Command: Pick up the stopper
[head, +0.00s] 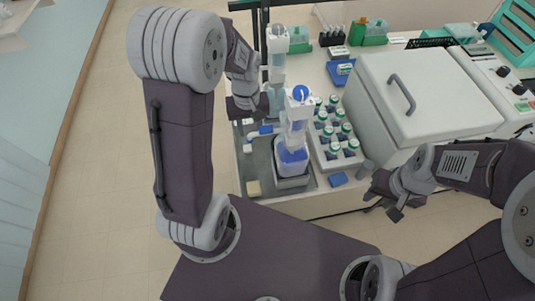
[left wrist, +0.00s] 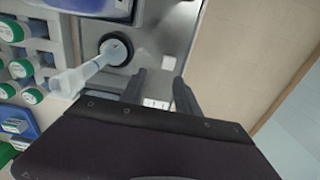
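I cannot pick out a stopper with certainty. In the left wrist view a pale translucent piece (left wrist: 85,75) leans at a black ring (left wrist: 116,48) on a grey metal surface. My left gripper (left wrist: 160,88) is open, its two dark fingers apart beside that piece. A small white item (left wrist: 155,103) shows between and beyond the fingers. A bottle with blue liquid (head: 292,160) stands in the grey basin (head: 311,182). My right gripper (head: 383,204) is open and empty in front of the bench, apart from everything.
A rack of green-capped vials (head: 322,160) stands right of the bottle, and a white box with a handle (head: 425,95) is farther right. Tall clear columns (head: 278,62) rise behind the bottle. Floor at left is free.

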